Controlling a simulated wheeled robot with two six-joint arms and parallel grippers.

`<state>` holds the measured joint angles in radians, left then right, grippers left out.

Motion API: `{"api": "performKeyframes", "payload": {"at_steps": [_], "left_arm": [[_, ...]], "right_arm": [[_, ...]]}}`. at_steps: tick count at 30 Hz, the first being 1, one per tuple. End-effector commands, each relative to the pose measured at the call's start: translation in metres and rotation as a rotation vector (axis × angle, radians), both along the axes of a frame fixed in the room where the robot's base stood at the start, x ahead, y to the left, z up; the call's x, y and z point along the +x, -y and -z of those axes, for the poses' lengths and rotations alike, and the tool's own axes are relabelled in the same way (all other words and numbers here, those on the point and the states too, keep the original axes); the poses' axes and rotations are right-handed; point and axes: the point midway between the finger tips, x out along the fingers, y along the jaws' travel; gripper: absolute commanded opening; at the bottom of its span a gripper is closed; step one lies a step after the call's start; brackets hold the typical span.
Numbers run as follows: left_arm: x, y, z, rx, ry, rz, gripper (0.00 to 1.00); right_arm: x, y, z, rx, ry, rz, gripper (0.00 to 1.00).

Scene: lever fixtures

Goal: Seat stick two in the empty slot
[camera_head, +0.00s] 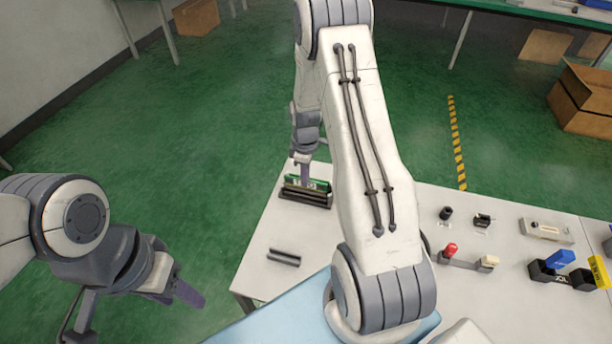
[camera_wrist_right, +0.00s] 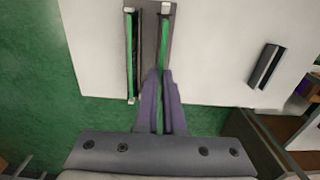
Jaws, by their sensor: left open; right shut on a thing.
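In the right wrist view my right gripper (camera_wrist_right: 160,88) has its purple fingers shut on a green stick (camera_wrist_right: 164,50), which lies lengthwise over the right side of a dark slot base (camera_wrist_right: 149,28). I cannot tell whether this stick touches or sits in the slot. Another green stick (camera_wrist_right: 130,55) lies parallel on the left, with white end pieces. In the head view the slot base (camera_head: 305,198) is on the table's far left part, with my right gripper (camera_head: 305,176) above it. My left gripper (camera_head: 187,293) is open and empty, off the table's left side.
A dark grooved block (camera_head: 284,257) lies on the white table (camera_head: 262,235), also in the right wrist view (camera_wrist_right: 266,66). A red-knobbed lever (camera_head: 450,249), a blue-handled fixture (camera_head: 560,259) and small black parts (camera_head: 446,213) stand on the right. My right arm hides the table's middle.

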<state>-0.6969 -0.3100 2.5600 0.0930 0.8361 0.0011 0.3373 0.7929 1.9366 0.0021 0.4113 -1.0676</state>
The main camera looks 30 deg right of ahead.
Motion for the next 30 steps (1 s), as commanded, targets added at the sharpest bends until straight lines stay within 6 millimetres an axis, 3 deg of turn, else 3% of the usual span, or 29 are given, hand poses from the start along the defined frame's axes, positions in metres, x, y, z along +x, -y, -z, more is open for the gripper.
{"api": "performKeyframes", "payload": {"at_steps": [30], "left_arm": [[0.000,0.000,0.007,0.000,0.000,0.000,0.50]], "right_arm": [[0.000,0.001,0.011,0.000,0.000,0.000,0.00]]}}
